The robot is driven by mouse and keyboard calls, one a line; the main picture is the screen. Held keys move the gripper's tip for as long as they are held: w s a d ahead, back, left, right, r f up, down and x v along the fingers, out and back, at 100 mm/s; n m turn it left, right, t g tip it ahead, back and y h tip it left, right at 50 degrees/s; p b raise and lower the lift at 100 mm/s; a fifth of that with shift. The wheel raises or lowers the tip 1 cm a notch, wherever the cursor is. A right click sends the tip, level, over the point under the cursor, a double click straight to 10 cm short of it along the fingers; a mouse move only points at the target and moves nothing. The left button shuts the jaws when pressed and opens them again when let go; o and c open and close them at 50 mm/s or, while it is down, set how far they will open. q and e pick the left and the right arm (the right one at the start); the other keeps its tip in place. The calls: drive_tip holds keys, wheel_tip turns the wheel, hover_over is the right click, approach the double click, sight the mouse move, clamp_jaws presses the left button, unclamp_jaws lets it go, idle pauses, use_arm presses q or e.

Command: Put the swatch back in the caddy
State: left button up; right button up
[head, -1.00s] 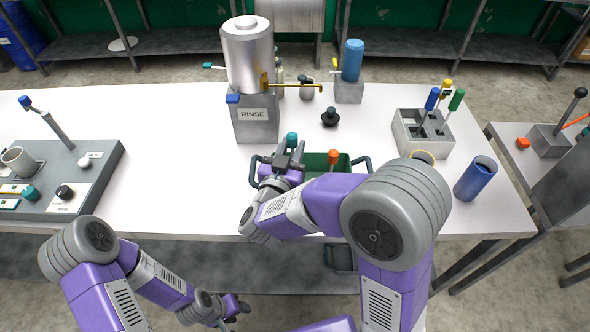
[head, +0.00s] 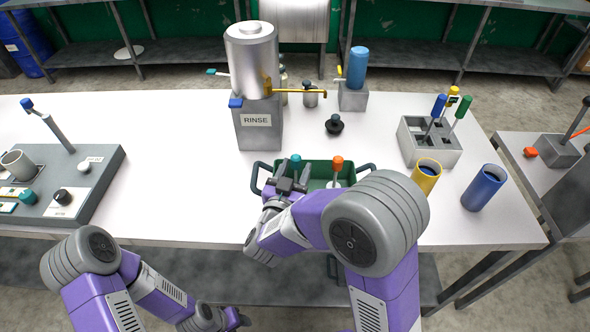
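The green caddy (head: 318,181), a tray with dark side handles, sits near the table's front edge. A teal-topped piece (head: 295,160), seemingly the swatch, stands at its left part; its lower part is hidden. An orange-topped piece (head: 337,163) stands in the caddy to its right. My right gripper (head: 290,174) is over the caddy's left part, just in front of the teal top, its fingers spread apart. My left gripper (head: 243,319) is low, in front of the table; its finger gap is too small to make out.
A RINSE dispenser (head: 257,121) with a brass spout stands behind the caddy. A grey holder (head: 428,152) with several coloured handles, a yellow cup (head: 426,178) and a blue cup (head: 483,188) stand right. A grey panel (head: 92,190) lies left.

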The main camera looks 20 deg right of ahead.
drive_tip(key=shift+o, duration=0.3)
drive_tip(key=shift+r, duration=0.1)
drive_tip(key=shift+s+a+r, duration=0.1)
drive_tip(key=shift+r, duration=0.1)
drive_tip(key=p+v, duration=0.1)
drive_tip(key=v, duration=1)
drive_tip(key=shift+s+a+p, duration=0.25)
drive_tip(key=shift+s+p, duration=0.1)
drive_tip(key=shift+f, duration=0.15)
